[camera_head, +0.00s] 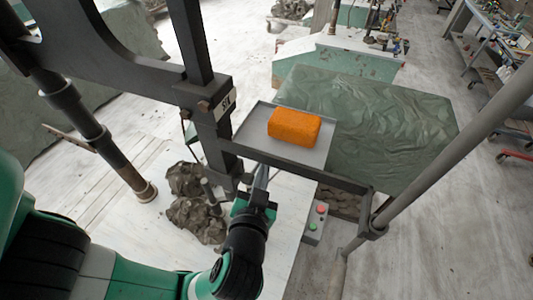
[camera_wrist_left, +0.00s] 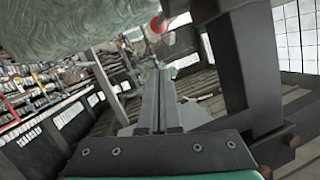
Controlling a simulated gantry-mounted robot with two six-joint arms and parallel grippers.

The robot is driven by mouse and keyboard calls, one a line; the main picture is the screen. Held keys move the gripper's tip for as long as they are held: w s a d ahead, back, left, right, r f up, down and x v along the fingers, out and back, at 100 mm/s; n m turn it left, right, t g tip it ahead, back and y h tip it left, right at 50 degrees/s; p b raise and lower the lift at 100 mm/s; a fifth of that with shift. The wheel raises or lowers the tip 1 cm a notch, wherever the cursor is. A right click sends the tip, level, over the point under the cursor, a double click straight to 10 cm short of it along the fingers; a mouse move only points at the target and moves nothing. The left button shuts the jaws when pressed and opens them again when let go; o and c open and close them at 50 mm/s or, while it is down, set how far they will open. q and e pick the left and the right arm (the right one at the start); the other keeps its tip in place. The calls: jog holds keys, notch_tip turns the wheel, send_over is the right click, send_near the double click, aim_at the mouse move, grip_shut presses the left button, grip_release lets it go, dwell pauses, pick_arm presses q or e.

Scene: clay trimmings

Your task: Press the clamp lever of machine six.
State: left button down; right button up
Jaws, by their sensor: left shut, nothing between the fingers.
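Machine six is a dark metal frame (camera_head: 205,140) with a white plate (camera_head: 228,102) on its post that seems to read "SIX". My left gripper (camera_head: 262,178) is shut and empty, close beside the frame's lower bar, below the grey tray. In the left wrist view its two fingers (camera_wrist_left: 158,97) lie together, pointing away. A red round knob (camera_wrist_left: 157,24) shows beyond the fingertips, apart from them in the picture; it may belong to the clamp lever, but I cannot tell. The lever is not clearly visible in the head view. My right gripper is not in view.
An orange block (camera_head: 294,127) lies on the grey tray (camera_head: 252,139). A small box with red and green buttons (camera_head: 314,226) stands right of my gripper. Grey clay trimmings (camera_head: 190,218) lie on the white board. A green-covered block (camera_head: 400,125) stands behind.

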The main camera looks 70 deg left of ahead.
pick_arm(q)
send_over(259, 163)
jog(key=w+d, duration=0.1)
jog(key=d, duration=0.1)
jog(key=f, duration=0.2)
jog(key=a+f, duration=0.1)
jog(key=w+a+f, duration=0.1)
jog(key=f, duration=0.1)
jog(key=shift+w+a+f, duration=0.1)
jog(key=shift+a+f, duration=0.1)
jog(key=shift+w+d, duration=0.1)
